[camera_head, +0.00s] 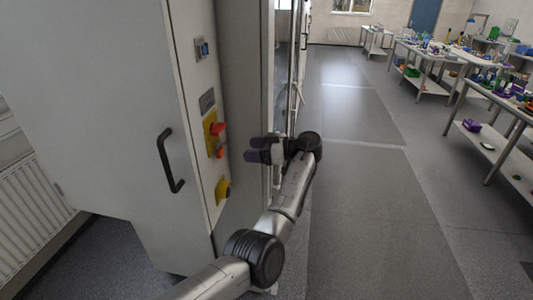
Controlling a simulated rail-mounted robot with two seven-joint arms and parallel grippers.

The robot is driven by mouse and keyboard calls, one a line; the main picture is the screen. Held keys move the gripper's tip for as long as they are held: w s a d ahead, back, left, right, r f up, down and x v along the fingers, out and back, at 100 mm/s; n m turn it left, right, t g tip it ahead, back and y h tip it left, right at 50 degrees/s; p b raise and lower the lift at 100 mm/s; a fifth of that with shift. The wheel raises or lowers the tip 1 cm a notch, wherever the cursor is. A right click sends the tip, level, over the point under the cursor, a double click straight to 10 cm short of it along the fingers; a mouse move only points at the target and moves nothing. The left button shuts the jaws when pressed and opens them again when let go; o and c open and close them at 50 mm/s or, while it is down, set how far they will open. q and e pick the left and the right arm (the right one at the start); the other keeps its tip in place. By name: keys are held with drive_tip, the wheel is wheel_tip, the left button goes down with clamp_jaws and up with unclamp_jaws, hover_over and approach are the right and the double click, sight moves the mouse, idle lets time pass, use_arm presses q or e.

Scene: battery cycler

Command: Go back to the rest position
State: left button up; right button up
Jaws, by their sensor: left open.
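My left arm (290,192) reaches up from the bottom of the head view. My left gripper (250,149) is at its end, with two dark fingers pointing left toward the cabinet's edge. The fingers are a little apart, and nothing shows between them. The gripper is in front of the cabinet's open side, right of the control strip. I cannot tell whether it touches the cabinet. My right gripper is not in view.
Workbenches (440,55) with clutter line the right. The floor aisle (365,200) between is clear. A radiator (35,215) stands far left.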

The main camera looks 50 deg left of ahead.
use_arm(q)
drive_tip(key=shift+b+v, duration=0.4)
drive_tip(key=shift+v, duration=1.65)
